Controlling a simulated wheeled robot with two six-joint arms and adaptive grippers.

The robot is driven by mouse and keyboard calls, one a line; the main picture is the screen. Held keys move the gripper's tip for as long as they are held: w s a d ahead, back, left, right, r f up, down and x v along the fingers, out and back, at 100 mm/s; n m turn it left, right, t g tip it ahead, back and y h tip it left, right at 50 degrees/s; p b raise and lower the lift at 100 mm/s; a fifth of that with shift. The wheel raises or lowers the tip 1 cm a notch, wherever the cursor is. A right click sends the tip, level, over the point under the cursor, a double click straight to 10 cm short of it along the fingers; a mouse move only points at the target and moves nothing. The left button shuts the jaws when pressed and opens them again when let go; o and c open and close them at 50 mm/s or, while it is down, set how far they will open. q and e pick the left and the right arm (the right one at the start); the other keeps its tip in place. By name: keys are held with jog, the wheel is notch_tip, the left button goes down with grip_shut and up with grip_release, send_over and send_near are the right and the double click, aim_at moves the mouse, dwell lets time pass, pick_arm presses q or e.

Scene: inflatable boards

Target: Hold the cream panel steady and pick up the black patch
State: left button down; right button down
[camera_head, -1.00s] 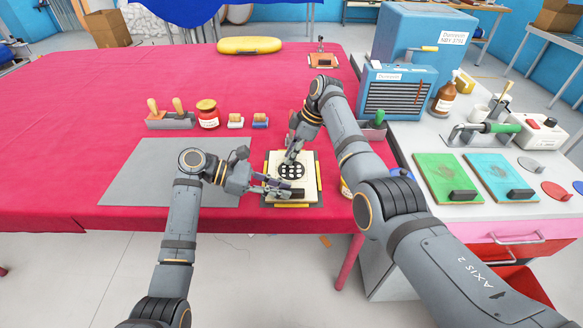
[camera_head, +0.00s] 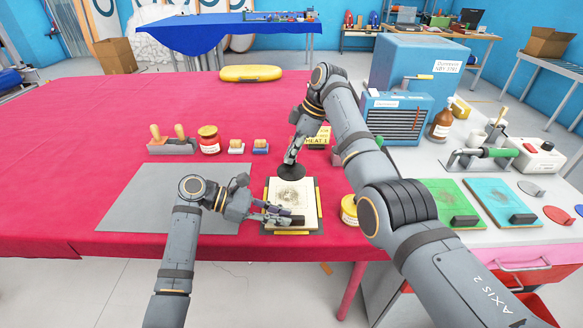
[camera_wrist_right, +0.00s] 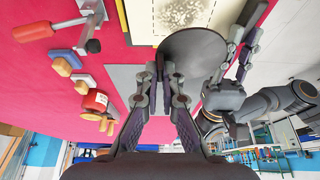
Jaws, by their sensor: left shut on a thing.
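The cream panel (camera_head: 309,194) lies on a dark base with yellow strips near the table's front edge. A rough speckled area shows on its face. My left gripper (camera_head: 283,217) is shut on the panel's front part, by its dark block (camera_head: 297,220). My right gripper (camera_head: 289,160) is shut on the round black patch (camera_head: 291,172), which appears off the panel, over its far edge. In the right wrist view the patch (camera_wrist_right: 200,55) sticks out beside the closed fingers (camera_wrist_right: 160,75) and hides part of the panel (camera_wrist_right: 150,10).
A grey mat (camera_head: 160,190) lies left of the panel. A yellow tin (camera_head: 349,210) is close on the right. Green (camera_head: 447,200) and teal (camera_head: 500,200) boards lie on the side bench.

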jog(key=shift+r, duration=0.25)
pick_arm(q)
jog(key=c, duration=1.2)
grip_release()
